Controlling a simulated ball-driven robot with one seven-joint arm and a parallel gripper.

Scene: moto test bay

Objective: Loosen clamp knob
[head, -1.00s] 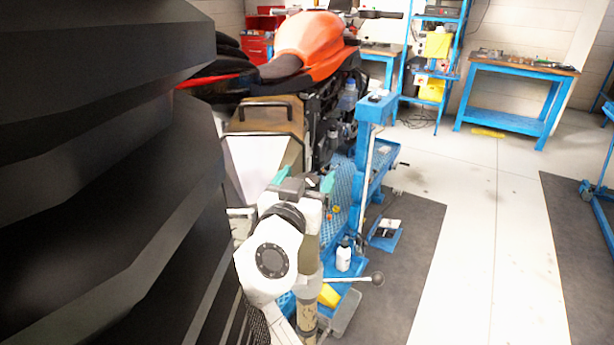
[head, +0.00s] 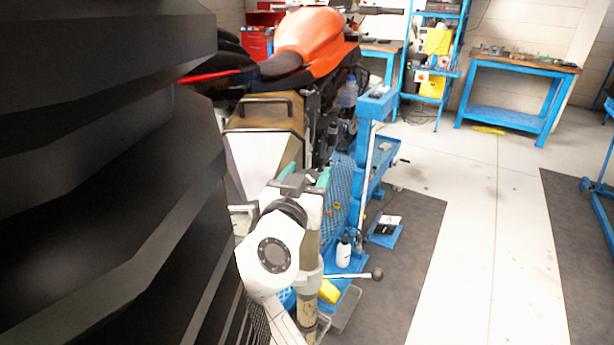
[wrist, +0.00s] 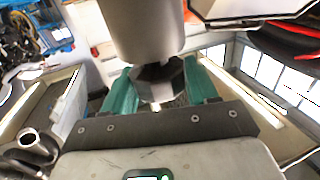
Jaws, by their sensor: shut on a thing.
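The clamp knob (wrist: 156,80) is dark and faceted, in the upper middle of the wrist view, below a grey cylinder (wrist: 140,28). My gripper (wrist: 162,88) has a teal finger on each side of the knob and is shut on it. In the head view my gripper (head: 305,177) is in front of the motorcycle's rear case, and I cannot make out the knob there.
The orange motorcycle (head: 310,45) with its tan and silver case (head: 262,148) stands just beyond my arm. A blue lift post (head: 372,105) is close on the right. A white bottle (head: 343,251) stands lower down. Open floor (head: 465,225) lies to the right.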

